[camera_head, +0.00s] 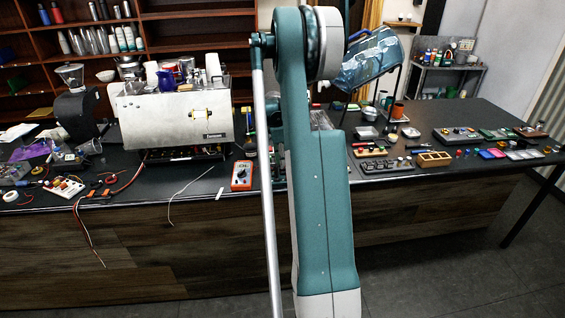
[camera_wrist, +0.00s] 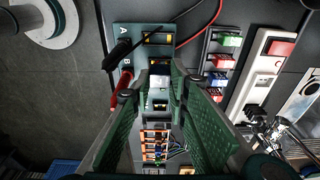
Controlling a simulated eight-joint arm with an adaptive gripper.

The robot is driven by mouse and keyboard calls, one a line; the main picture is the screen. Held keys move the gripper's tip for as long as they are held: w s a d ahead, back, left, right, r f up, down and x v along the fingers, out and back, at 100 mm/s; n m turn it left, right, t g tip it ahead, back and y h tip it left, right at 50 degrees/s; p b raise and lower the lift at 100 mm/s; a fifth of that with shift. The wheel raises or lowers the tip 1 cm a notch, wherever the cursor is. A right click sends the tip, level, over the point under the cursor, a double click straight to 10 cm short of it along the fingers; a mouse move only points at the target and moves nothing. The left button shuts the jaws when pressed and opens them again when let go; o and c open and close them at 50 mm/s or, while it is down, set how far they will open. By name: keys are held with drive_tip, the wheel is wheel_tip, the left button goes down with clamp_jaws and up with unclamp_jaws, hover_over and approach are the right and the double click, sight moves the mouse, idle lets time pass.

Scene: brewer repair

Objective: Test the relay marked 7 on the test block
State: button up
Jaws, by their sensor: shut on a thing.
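In the wrist view, my gripper (camera_wrist: 158,92) points down with its green fingers on either side of a small pale, clear-looking relay (camera_wrist: 159,101), and it is shut on it. I cannot read a number on this relay. Just beyond the fingertips is a dark teal block with the letters A and B, which looks like the test block (camera_wrist: 132,29). A black probe (camera_wrist: 117,54) sits by A and a red probe (camera_wrist: 122,92) by B. Yellow-framed slots (camera_wrist: 158,38) show on the block. In the head view my arm hides the gripper and relay.
Right of the block, a dark strip holds green and red parts (camera_wrist: 230,40). Beside it is a white power strip (camera_wrist: 252,75). An orange wired part (camera_wrist: 153,143) lies nearer. In the head view, an orange multimeter (camera_head: 241,175) and a steel brewer (camera_head: 178,118) stand left of my arm.

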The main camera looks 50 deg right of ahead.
drive_tip(key=shift+f+b, duration=0.65)
drive_tip(key=shift+b, duration=0.1)
idle(1.8)
drive_tip(key=shift+r, duration=0.2)
idle(2.1)
drive_tip(key=shift+r+p, duration=0.85)
drive_tip(key=shift+r, duration=1.5)
